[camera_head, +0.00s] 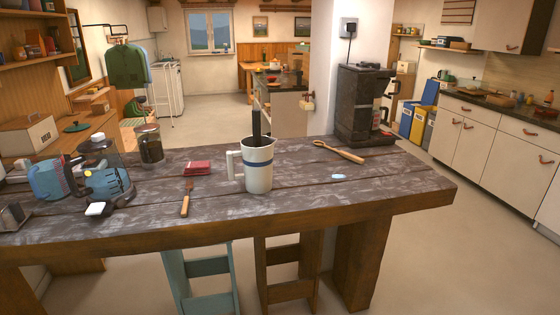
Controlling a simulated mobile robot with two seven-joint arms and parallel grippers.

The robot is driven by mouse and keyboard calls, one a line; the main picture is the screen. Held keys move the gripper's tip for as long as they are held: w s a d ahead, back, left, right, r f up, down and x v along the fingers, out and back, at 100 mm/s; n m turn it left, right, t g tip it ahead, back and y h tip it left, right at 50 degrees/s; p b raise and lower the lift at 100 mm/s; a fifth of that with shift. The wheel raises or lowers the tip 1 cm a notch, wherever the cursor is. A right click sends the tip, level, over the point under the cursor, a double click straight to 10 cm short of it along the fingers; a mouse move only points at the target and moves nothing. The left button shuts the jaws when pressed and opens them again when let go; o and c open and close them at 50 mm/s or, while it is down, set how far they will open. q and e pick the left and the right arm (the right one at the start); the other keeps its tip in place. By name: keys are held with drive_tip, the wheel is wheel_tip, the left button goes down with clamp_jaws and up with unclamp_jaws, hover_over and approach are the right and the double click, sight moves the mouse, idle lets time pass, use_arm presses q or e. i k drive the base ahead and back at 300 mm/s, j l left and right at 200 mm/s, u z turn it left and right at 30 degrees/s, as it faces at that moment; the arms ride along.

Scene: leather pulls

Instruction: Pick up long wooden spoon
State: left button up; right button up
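The long wooden spoon (341,152) lies flat on the dark wooden table (330,200), right of the middle, in front of the coffee machine. Neither of my grippers shows in the head view.
A dark coffee machine (363,105) stands behind the spoon. A white jug (258,172) with a blue band stands left of it, a dark upright object behind or in it. The table's right end is clear.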

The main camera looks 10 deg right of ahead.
sight(360, 161)
drive_tip(key=i+l+u, duration=0.2)
drive_tip(key=l, duration=0.25)
drive_tip(key=l+u, duration=0.2)
drive_tip(key=l, duration=0.3)
drive_tip(key=i+l+u, duration=0.2)
drive_tip(key=l, duration=0.3)
drive_tip(key=k, duration=0.1)
